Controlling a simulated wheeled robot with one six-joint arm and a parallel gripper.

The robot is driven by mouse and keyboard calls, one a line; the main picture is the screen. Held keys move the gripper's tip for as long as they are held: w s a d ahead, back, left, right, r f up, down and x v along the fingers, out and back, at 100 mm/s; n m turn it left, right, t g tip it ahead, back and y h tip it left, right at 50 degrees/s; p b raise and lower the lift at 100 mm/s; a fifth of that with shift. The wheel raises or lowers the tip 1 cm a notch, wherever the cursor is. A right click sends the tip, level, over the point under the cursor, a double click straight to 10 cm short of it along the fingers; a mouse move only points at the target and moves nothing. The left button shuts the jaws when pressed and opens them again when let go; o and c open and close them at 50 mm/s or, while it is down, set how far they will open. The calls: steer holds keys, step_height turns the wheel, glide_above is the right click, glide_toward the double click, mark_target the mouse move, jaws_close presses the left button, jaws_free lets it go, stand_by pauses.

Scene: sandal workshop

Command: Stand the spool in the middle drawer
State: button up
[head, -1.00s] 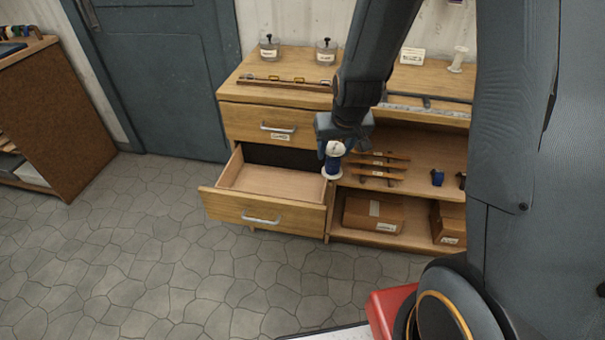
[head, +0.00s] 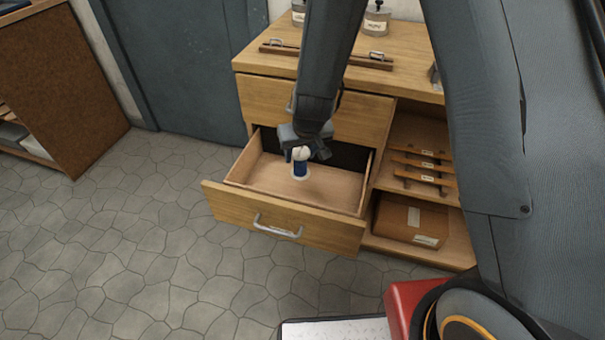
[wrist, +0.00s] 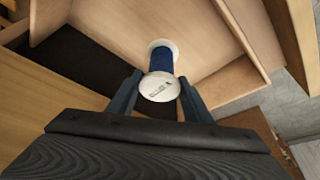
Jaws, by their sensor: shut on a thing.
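The spool (head: 300,167) has white end discs and blue thread, and is upright. My gripper (head: 303,153) is shut on its upper part from above. The spool is over the floor of the open drawer (head: 284,226); I cannot tell whether its lower disc touches the floor. In the wrist view the spool (wrist: 161,62) sits between the two fingers of my gripper (wrist: 159,92), with its labelled top disc facing the camera. The drawer (wrist: 190,28) is otherwise bare where I see it. My gripper and arm hide part of the drawer's back.
The wooden cabinet (head: 262,92) has a shut drawer above the open one. To the right, open shelves hold wooden strips (head: 420,165) and a cardboard box (head: 411,220). Drawer walls surround the spool.

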mark_target(301, 173)
step_height(301, 173, down, 3)
steer(key=shift+f+b, duration=0.15)
steer(key=shift+b, duration=0.55)
steer(key=shift+f+b, duration=0.3)
steer(key=shift+f, duration=2)
steer(key=shift+f, duration=0.1)
steer(key=o, duration=1.1)
